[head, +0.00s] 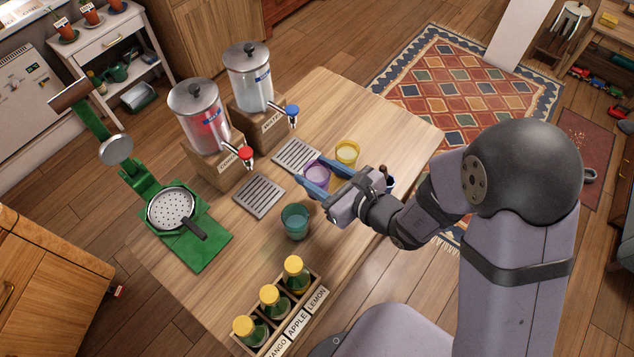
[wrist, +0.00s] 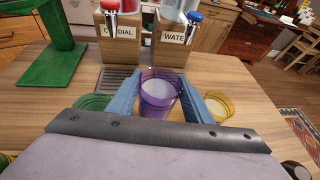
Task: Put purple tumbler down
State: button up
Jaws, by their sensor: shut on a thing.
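The purple tumbler (head: 317,172) is upright between the blue fingers of my gripper (head: 315,182), which is shut on it. In the wrist view the purple tumbler (wrist: 159,90) shows a pale content or base inside, and a blue finger lies on each side of it. A yellow tumbler (head: 347,153) stands to its right and a teal-green tumbler (head: 295,221) stands to its lower left. I cannot tell whether the purple tumbler's base touches the table (head: 340,105).
A red cordial dispenser (head: 200,120) and a water dispenser (head: 249,80) stand behind, with metal drip trays (head: 259,195) before them. A bottle crate (head: 318,290) is at the front. A green stand with a strainer (head: 172,209) is at left. The table's far right is clear.

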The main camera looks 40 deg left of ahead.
aim_at(325, 189)
jog(key=shift+f, duration=0.45)
jog(key=shift+f, duration=1.85)
jog(key=shift+f, duration=0.1)
jog(key=shift+f+b, duration=0.15)
jog(key=shift+b, duration=0.15)
jog(key=o, duration=1.3)
jog(key=shift+r, duration=0.25)
